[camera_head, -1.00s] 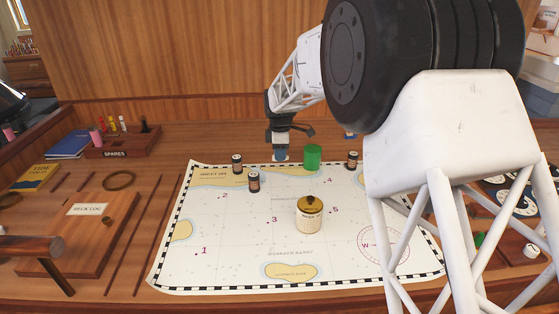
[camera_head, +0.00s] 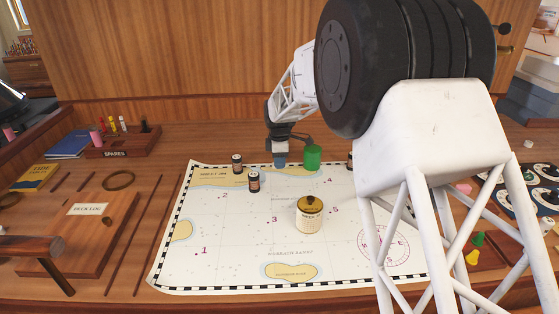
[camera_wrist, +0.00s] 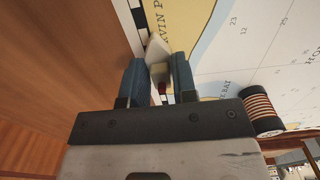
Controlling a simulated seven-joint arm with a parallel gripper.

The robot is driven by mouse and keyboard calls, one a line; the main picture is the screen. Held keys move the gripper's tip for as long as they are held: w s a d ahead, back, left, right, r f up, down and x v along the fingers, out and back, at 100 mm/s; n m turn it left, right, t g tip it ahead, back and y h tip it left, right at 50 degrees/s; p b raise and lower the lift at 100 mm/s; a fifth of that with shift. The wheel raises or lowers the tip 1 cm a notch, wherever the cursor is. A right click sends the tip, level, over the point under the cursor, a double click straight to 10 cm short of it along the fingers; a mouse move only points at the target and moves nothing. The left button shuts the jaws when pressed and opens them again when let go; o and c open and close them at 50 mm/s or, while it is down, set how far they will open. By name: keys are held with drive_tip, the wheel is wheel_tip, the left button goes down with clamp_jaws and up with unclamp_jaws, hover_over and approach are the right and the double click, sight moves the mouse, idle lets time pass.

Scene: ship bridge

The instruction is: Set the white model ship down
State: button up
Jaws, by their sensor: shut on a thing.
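The white model ship (camera_wrist: 157,47) shows in the wrist view between the two blue fingers of my gripper (camera_wrist: 160,66). A small red and dark part of it shows lower down between the fingers. My gripper is shut on it. In the head view my gripper (camera_head: 279,162) points down at the far edge of the chart (camera_head: 240,240), just left of a green cylinder (camera_head: 312,157). The ship cannot be made out there. I cannot tell whether it touches the surface below.
Dark banded spools stand left on the chart (camera_head: 237,164) (camera_head: 254,182); one shows in the wrist view (camera_wrist: 262,110). A gold-lidded jar (camera_head: 310,214) stands mid-chart. A spares tray (camera_head: 125,144) and deck log (camera_head: 90,232) lie left. The chart's near left is clear.

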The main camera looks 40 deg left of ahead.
drive_tip(key=o, duration=0.9)
drive_tip(key=shift+r, duration=0.1)
wheel_tip(320, 180, up, 12)
idle(0.3)
idle(0.6)
drive_tip(key=shift+d, duration=0.1)
